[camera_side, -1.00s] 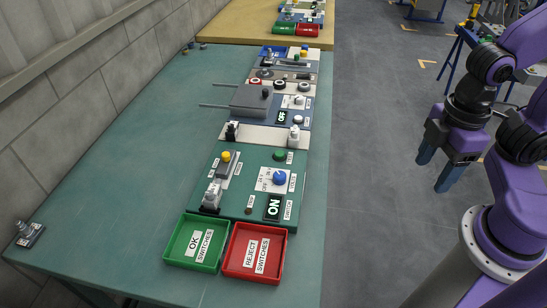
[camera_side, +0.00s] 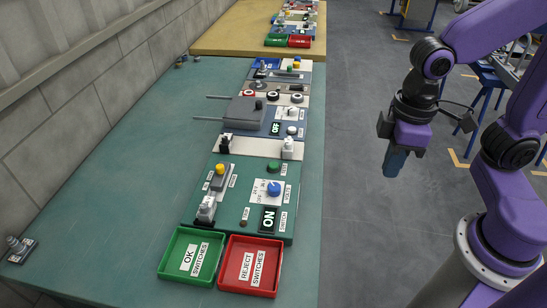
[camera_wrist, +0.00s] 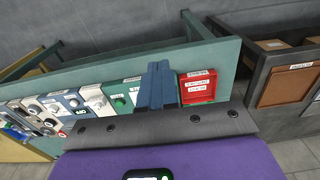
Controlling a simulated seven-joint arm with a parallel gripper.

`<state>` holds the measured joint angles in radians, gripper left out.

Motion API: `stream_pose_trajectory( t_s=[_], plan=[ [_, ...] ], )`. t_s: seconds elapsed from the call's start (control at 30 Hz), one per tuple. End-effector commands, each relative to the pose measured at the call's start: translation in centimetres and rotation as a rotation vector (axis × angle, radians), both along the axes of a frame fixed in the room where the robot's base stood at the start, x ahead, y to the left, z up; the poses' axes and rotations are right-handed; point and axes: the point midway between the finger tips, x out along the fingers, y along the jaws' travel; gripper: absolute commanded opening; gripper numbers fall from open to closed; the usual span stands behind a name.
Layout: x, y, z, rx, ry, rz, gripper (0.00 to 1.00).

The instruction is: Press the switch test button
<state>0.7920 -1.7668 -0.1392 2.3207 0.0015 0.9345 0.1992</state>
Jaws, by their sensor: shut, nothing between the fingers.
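The teal test panel (camera_side: 233,222) lies on the table. It carries a green button (camera_side: 272,167), a yellow button on a grey block (camera_side: 219,170), a blue knob (camera_side: 273,188) and a lit ON display (camera_side: 268,219). A pale switch (camera_side: 206,208) stands at its left edge. The small labels are too blurred to tell which button is the switch test button. My gripper (camera_side: 394,161) is shut and empty, pointing down right of the table, apart from the panel. In the wrist view its fingers (camera_wrist: 158,86) are together; the green button (camera_wrist: 119,101) shows beside them.
A green OK tray (camera_side: 168,271) and a red REJECT tray (camera_side: 224,283) sit at the panel's near edge. Other panels with an OFF display (camera_side: 275,128) stretch behind. A small switch (camera_side: 19,248) lies at the far left.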

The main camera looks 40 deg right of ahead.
Motion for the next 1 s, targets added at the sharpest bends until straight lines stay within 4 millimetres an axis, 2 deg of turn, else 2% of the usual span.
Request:
stream_pose_trajectory(
  t_s=[0.03, 0.2, 0.5, 0.8, 1.0],
  plan=[
    [1.6, 0.9, 0.1, -0.003, 0.002, -0.073, 0.00],
    [6.4, 3.0, 0.1, -0.004, 0.008, -0.315, 0.00],
    [15.4, 5.3, -0.8, -0.006, 0.016, -0.739, 0.00],
    [24.4, 5.3, -3.0, -0.009, 0.023, -1.161, 0.00],
    [29.2, 4.3, -4.7, -0.007, 0.026, -1.402, 0.00]
  ],
)
